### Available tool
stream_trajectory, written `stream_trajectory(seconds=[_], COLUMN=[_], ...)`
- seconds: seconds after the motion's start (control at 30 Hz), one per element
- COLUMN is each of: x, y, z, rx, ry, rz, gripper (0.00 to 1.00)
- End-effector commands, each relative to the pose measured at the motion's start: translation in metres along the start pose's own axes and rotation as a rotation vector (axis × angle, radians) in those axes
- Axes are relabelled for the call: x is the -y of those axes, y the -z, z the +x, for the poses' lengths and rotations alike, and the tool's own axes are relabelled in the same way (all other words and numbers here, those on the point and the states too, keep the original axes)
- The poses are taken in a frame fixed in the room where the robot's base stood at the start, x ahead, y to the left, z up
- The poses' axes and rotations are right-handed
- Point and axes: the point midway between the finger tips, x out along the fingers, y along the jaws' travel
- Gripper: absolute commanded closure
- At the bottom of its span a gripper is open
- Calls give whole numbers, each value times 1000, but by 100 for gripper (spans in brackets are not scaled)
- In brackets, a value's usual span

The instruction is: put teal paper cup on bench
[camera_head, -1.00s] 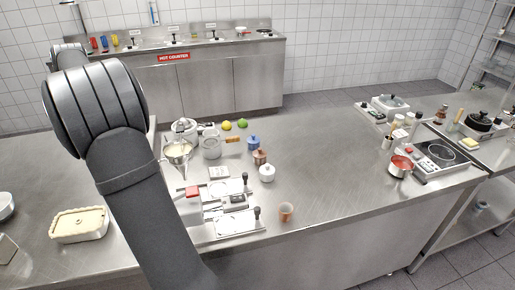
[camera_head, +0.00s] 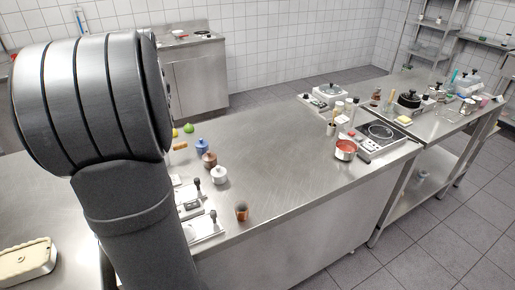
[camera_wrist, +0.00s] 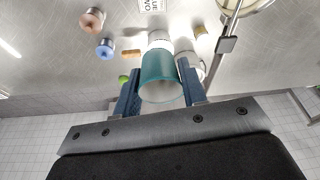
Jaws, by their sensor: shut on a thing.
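The teal paper cup (camera_wrist: 160,78) is between the two blue fingers of my gripper (camera_wrist: 159,70) in the wrist view. The gripper is shut on it, and the cup's open mouth faces the camera. In the head view my arm hides both cup and gripper. The steel bench (camera_head: 285,150) fills the middle of the head view, with a wide bare stretch. I cannot tell how high the cup is above the surface.
An orange-brown cup (camera_head: 242,212) stands near the bench's front edge. A white lidded pot (camera_head: 219,175), a brown pot (camera_head: 209,160) and a blue pot (camera_head: 202,146) stand behind it. A red saucepan (camera_head: 346,149) and a hob (camera_head: 382,133) are at the right end.

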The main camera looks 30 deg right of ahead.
Motion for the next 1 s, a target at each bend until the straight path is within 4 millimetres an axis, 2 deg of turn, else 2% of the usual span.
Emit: stream_trajectory(seconds=[0.03,0.1,0.3,0.4,0.6,0.7,0.93,1.0], x=[-21,-46,-106,-129,-158,-165,-175,-173], y=[-16,-38,-107,-144,-207,-230,-269,-271], z=[-5,-11,-27,-34,-45,-49,-54,-32], rx=[-2,-2,-4,-4,-6,-7,-9,-3], ry=[-16,-37,-96,-125,-173,-190,-221,-215], rz=[58,134,349,456,633,695,801,793], gripper=[85,85,85,85,85,85,85,85])
